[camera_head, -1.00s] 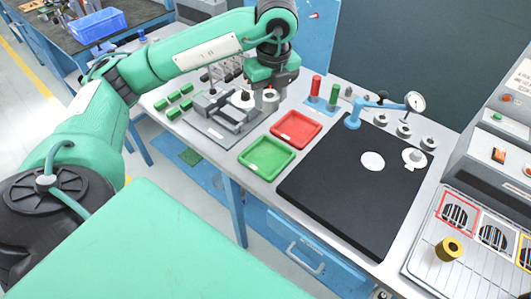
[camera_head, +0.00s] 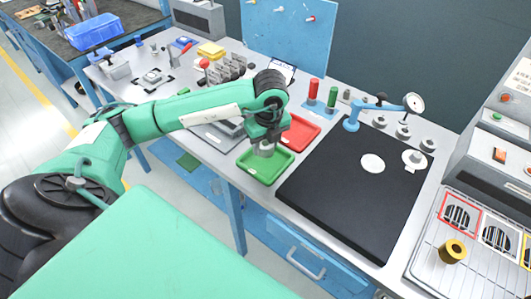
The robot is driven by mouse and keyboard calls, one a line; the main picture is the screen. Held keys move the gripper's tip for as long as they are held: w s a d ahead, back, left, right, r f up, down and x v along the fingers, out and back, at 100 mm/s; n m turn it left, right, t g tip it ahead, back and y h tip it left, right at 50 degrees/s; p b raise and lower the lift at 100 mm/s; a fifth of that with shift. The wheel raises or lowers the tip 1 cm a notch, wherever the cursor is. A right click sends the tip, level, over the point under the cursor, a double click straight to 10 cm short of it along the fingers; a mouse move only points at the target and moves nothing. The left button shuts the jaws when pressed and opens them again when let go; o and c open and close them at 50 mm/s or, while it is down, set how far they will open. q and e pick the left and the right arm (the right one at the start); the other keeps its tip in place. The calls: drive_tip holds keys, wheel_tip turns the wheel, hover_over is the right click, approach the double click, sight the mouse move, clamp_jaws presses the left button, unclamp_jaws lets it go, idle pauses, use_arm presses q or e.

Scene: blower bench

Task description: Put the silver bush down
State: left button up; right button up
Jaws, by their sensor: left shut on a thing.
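My left gripper (camera_head: 265,142) is over the green tray (camera_head: 247,164), pointing down. It is shut on the silver bush (camera_head: 264,151), a small grey ring mostly hidden between the fingers. The bush is at or just above the tray floor; I cannot tell if it touches. The red tray (camera_head: 305,133) lies just behind and to the right, empty where it shows. My right gripper is not in view.
A black mat (camera_head: 345,205) with a white disc (camera_head: 372,163) and a blue dial gauge stand (camera_head: 352,122) lies to the right. A brass bush (camera_head: 453,251) sits on the wire rack at far right. Red and green posts (camera_head: 314,91) stand behind the trays.

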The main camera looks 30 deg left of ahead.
sight(265, 161)
use_arm(q)
wheel_tip(265, 161, down, 4)
drive_tip(key=shift+r, duration=0.1)
drive_tip(key=shift+f, duration=0.3)
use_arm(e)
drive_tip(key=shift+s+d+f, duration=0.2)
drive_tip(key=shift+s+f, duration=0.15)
